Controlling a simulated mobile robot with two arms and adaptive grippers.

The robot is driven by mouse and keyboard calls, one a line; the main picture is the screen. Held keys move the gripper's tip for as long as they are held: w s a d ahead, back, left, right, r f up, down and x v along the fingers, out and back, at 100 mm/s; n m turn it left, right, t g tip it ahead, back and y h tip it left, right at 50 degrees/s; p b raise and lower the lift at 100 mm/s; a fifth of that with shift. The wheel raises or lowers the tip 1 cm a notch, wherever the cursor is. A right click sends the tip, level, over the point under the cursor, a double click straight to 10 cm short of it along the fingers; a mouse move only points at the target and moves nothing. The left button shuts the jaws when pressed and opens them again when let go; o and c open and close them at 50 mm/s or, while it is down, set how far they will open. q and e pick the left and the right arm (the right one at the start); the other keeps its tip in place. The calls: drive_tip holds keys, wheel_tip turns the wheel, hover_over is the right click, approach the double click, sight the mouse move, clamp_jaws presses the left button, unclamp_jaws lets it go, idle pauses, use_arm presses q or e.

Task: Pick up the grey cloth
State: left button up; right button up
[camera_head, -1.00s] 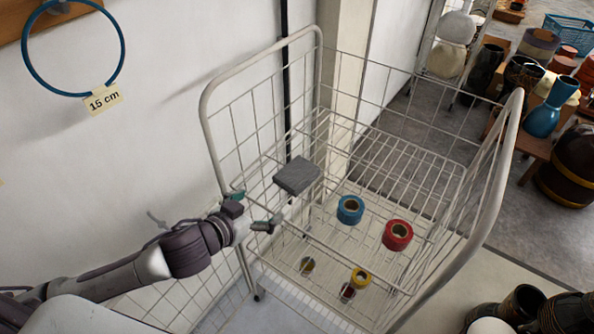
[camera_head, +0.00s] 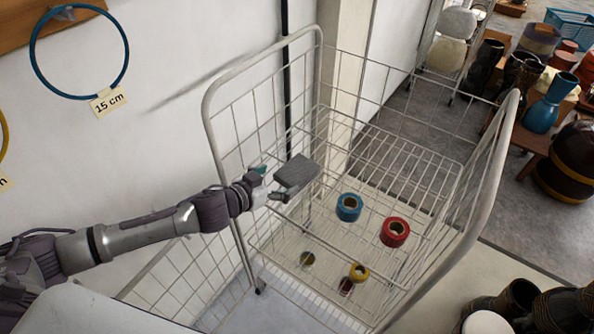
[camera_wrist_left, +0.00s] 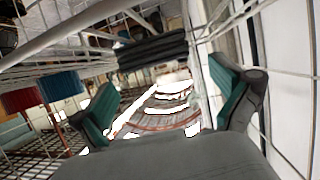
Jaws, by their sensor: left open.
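The grey cloth (camera_head: 296,174) is a folded dark grey block on the left part of the wire cart's upper shelf in the head view. In the left wrist view the cloth (camera_wrist_left: 152,52) shows as a stack of dark layers straight ahead, beyond the fingertips. My left gripper (camera_head: 269,184) is just left of the cloth in the head view. Its teal-padded fingers (camera_wrist_left: 168,100) are spread wide with nothing between them in the left wrist view. A narrow gap seems to separate them from the cloth. My right gripper is not in view.
The wire cart's (camera_head: 480,215) tall tubular frame and mesh sides stand around the shelf. A white wall (camera_head: 170,120) is behind my arm. Drums crowd the far right.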

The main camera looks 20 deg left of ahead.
sight(289, 176)
use_arm(q)
drive_tip(key=p+x, duration=0.1)
drive_tip(key=x, duration=0.4)
drive_tip(key=shift+s+d+f, duration=0.1)
drive_tip(key=shift+s+d, duration=0.1)
drive_tip(key=shift+c, duration=0.2)
drive_tip(key=c, duration=1)
drive_tip(key=shift+o, duration=0.2)
